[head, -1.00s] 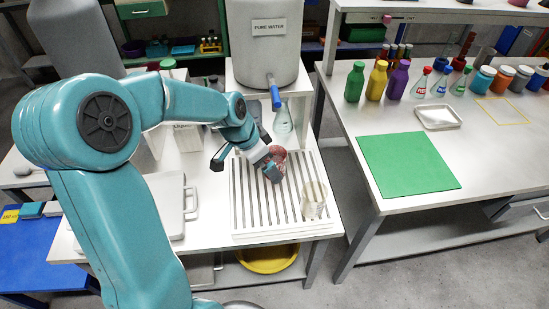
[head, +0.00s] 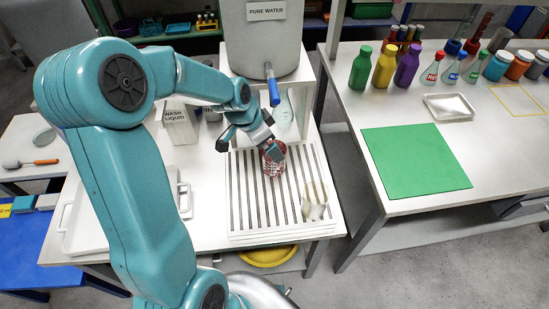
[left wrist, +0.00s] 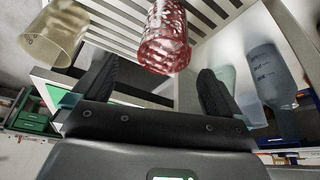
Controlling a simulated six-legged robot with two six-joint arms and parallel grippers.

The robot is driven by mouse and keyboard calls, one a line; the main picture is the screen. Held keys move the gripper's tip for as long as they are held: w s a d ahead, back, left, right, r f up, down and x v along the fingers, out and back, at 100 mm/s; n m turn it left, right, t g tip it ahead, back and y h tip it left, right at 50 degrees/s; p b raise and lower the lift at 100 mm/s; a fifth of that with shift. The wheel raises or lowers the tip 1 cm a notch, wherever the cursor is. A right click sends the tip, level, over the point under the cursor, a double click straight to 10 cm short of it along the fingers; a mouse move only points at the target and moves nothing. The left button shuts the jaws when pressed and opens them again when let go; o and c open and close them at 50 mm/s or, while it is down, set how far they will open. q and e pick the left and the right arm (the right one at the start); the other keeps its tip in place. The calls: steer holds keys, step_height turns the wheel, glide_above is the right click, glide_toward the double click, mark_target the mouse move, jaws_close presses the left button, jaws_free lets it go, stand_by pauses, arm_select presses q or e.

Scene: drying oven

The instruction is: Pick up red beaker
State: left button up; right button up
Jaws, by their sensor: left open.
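The red beaker (head: 272,165) stands on the slatted white drying rack (head: 236,205), with a textured, patterned red wall. My left gripper (head: 268,146) is at the beaker's upper end in the head view, partly covering it. In the left wrist view, the red beaker (left wrist: 165,40) shows just beyond and between the two fingertips of the open left gripper (left wrist: 157,68). I see no finger closed on it; whether one touches it I cannot tell. My right gripper is not in view.
A clear beaker (head: 314,201) stands at the rack's right side. A clear flask (head: 284,118) stands behind, under the pure water tank (head: 262,40) with its blue tap. A green mat (head: 415,162) and bottles are on the right table.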

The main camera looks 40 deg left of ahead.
arm_select(q)
glide_above(272, 169)
steer(key=w+a, duration=0.2)
steer(key=f, duration=0.4)
steer(key=shift+s+d+f, duration=0.1)
steer(key=shift+d+f, duration=0.1)
steer(key=shift+f, duration=0.05)
steer(key=x, duration=0.4)
steer(key=shift+a+f+p, duration=0.3)
steer(key=shift+a+f, duration=0.05)
steer(key=shift+d+f, duration=0.1)
steer(key=shift+f, duration=0.2)
steer(key=shift+c, duration=1.2)
steer(key=c, duration=1)
steer(key=shift+c, duration=0.2)
steer(key=shift+r, duration=0.2)
